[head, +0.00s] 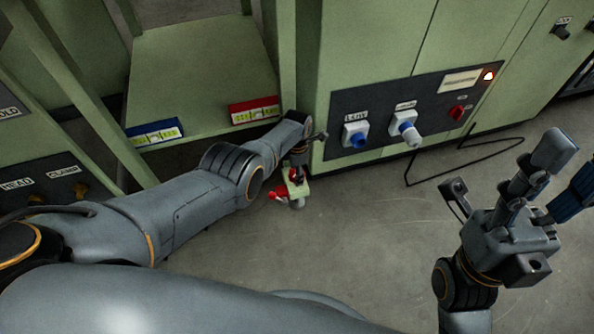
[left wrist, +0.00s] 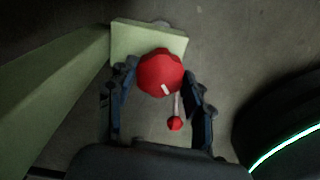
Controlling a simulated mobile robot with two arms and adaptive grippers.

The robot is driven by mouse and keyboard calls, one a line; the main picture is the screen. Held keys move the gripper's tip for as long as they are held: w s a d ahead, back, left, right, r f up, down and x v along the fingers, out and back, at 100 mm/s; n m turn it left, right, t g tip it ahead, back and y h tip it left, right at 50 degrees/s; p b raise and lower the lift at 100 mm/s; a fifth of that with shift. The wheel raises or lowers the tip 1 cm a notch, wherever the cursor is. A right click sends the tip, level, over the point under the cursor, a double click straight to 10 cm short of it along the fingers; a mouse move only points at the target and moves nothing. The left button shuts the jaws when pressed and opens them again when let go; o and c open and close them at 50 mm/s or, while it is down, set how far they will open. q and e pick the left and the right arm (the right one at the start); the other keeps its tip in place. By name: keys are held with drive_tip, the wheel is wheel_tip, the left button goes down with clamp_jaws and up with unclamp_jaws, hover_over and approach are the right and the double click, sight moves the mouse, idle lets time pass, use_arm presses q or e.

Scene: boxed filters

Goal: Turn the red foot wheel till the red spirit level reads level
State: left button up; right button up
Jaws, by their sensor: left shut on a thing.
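The red foot wheel (left wrist: 160,73) sits on a pale green foot plate (left wrist: 125,42) in the left wrist view, a white mark on its face. My left gripper (left wrist: 160,92) is shut on the wheel, a finger at each side; in the head view this gripper (head: 299,160) mostly hides the wheel. A small red ball on a thin rod (left wrist: 174,123) hangs beside it. The red spirit level (head: 254,110) lies at the right front of the green shelf, with a yellow-green vial; its bubble is too small to read. My right gripper (head: 505,170) is open, above the floor at right.
A blue spirit level (head: 154,133) lies at the shelf's left front. A green cabinet (head: 375,50) stands at right with a dark panel bearing a blue knob (head: 356,135), a blue-white plug (head: 405,128) and a red switch (head: 457,112).

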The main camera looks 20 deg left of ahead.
use_arm(q)
drive_tip(key=shift+n, duration=0.4)
drive_tip(key=o, duration=1.1)
drive_tip(key=shift+o, duration=0.2)
drive_tip(key=shift+r, duration=0.1)
drive_tip(key=shift+w+r, duration=0.1)
drive_tip(key=shift+r, duration=0.3)
wheel_tip(320, 180, up, 11)
drive_tip(key=shift+o, duration=0.2)
